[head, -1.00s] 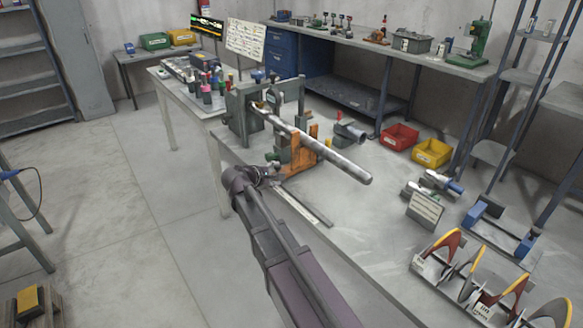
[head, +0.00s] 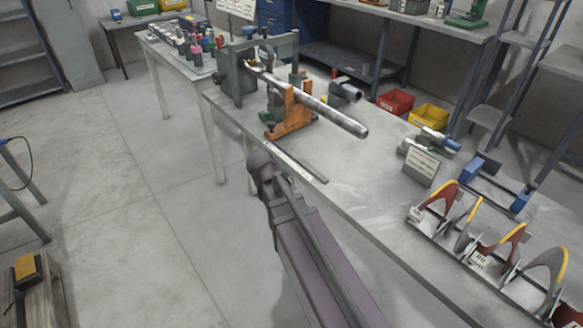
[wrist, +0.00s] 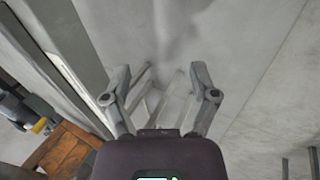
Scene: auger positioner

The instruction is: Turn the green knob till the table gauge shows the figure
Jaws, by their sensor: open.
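The bench fixture has a grey-green upright housing (head: 240,75) and an orange support (head: 292,112). A long metal bar (head: 335,118) lies through them and sticks out to the right. I cannot make out a green knob or a readable gauge figure. My gripper (wrist: 160,76) is open in the wrist view, with nothing between its fingers and pale floor beyond them. In the head view my arm end is beside the bench's front edge, below the fixture, and its fingers are hidden. The orange support also shows at the lower left of the wrist view (wrist: 66,148).
A narrow strip (head: 300,160) lies along the bench front. Red (head: 395,102) and yellow (head: 429,117) bins sit behind. The floor (head: 160,220) left of my arm is clear.

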